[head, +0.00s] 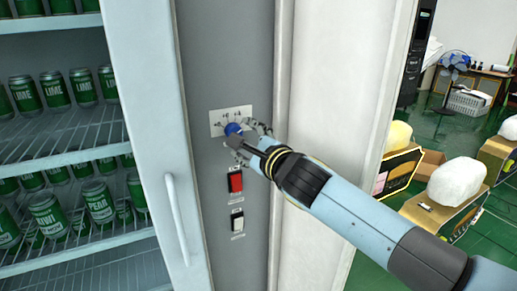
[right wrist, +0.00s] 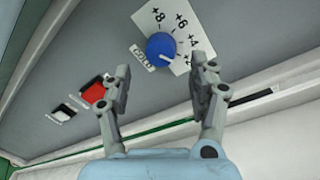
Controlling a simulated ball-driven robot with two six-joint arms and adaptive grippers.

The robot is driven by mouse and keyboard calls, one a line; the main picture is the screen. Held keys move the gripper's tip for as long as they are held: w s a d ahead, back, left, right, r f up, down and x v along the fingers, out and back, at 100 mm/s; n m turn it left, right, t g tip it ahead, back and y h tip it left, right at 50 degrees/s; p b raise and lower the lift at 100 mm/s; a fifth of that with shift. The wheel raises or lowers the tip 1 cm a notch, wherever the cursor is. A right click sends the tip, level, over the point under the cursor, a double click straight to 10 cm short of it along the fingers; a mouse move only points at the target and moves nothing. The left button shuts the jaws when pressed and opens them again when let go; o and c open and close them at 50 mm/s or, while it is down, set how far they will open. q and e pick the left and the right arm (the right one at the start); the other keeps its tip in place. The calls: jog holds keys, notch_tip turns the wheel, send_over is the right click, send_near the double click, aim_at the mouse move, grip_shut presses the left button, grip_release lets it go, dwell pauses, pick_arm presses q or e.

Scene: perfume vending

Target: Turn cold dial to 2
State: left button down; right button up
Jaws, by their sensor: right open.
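The blue cold dial (right wrist: 160,46) sits on a white scale plate (right wrist: 181,18) marked +8, +6, +4 and a partly hidden lower mark, with a COLD label (right wrist: 142,58) beside it. Its white pointer line is visible in the right wrist view, toward the lower right of the knob. In the head view the dial (head: 233,129) is partly behind my right gripper (head: 243,137). In the right wrist view my right gripper (right wrist: 160,80) is open, its fingers apart and short of the dial, with nothing between them. My left gripper is out of view.
Below the dial on the grey panel are a red switch (head: 235,181) and a white switch (head: 238,222). A glass-front fridge with green cans (head: 55,90) and a door handle (head: 178,215) stands left. Wrapped white bundles (head: 458,182) lie at the right.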

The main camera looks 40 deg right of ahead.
jog(key=v, duration=0.8)
